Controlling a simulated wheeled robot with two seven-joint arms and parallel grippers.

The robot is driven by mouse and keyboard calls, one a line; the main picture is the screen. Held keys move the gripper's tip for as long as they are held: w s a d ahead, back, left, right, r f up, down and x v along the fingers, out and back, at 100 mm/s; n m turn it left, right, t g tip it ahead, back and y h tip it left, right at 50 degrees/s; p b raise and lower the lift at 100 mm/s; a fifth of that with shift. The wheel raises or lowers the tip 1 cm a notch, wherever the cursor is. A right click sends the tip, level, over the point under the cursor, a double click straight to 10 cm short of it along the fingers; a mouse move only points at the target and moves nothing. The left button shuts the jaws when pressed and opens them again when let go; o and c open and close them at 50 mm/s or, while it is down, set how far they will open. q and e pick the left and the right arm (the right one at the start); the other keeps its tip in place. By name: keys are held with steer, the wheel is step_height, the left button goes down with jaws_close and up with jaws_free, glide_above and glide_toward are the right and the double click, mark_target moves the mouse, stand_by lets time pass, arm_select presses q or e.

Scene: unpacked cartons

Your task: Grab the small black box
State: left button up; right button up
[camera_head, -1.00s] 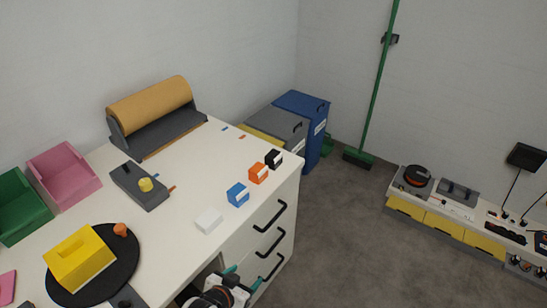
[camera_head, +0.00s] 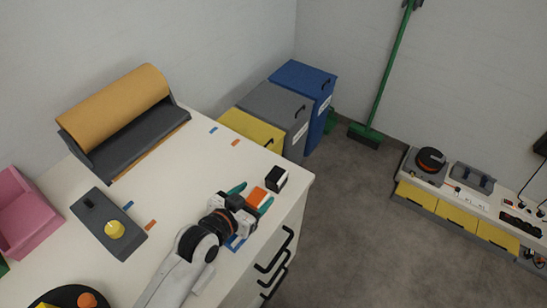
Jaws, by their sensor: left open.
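The small black box (camera_head: 276,178) with a white side stands near the right corner of the white table. My left gripper (camera_head: 252,193) is over the table just short of it, with its teal fingers spread apart. The small orange box (camera_head: 257,196) shows at the fingers, partly covered; I cannot tell whether they touch it. The black box lies just beyond the fingertips, apart from them. The blue box (camera_head: 237,242) is mostly hidden behind my left arm. The white box is not visible. My right gripper is not in view.
A roll holder with brown paper (camera_head: 115,100) stands at the back left of the table. A dark device with a yellow knob (camera_head: 114,229) lies left of my arm. Yellow, grey and blue bins (camera_head: 303,85) stand beyond the table. The tabletop (camera_head: 195,165) between is clear.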

mark_target(275, 176)
arm_select(q)
steer(key=shift+x, duration=1.05)
steer(key=x, duration=0.3)
steer(key=shift+d+r, duration=0.15)
steer(key=shift+d, duration=0.15)
steer(key=shift+w+d+f, duration=0.1)
steer(key=shift+w+f, duration=0.15)
steer(key=shift+w, duration=0.1)
steer(key=shift+w+f+p, duration=0.1)
steer(key=shift+w+p, duration=0.2)
steer(key=x, duration=0.4)
steer(key=shift+w+a+f, duration=0.1)
steer(key=shift+a+f, duration=0.05)
steer(key=shift+a, duration=0.1)
steer(key=shift+w+d+f, duration=0.15)
steer(key=shift+w+f, duration=0.05)
steer(key=shift+w, duration=0.1)
steer(key=shift+s, duration=0.1)
steer(key=c, duration=1)
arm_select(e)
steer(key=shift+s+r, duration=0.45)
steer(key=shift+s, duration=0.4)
